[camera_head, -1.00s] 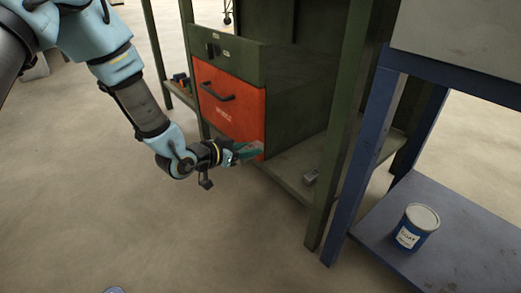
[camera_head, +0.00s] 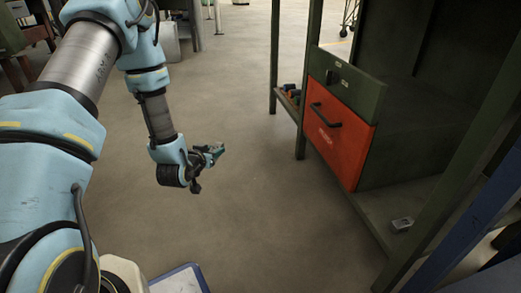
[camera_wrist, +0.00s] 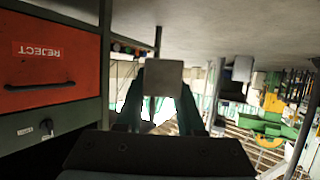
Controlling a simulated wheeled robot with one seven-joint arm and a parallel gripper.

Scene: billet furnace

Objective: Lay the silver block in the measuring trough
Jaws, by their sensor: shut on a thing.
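My gripper (camera_head: 217,151) is at the end of my arm, over open floor to the left of the green cabinet. In the wrist view my gripper (camera_wrist: 163,95) has its two green fingers shut on a plain grey block, the silver block (camera_wrist: 163,76), held between the fingertips. In the head view the block is too small to make out. I cannot pick out the measuring trough in either view.
The green cabinet (camera_head: 345,84) has a red drawer (camera_head: 337,130), marked REJECT in the wrist view (camera_wrist: 45,62). A small grey metal thing (camera_head: 402,223) lies on its lower shelf. A blue-edged white panel (camera_head: 180,280) shows at the bottom. Floor between arm and cabinet is clear.

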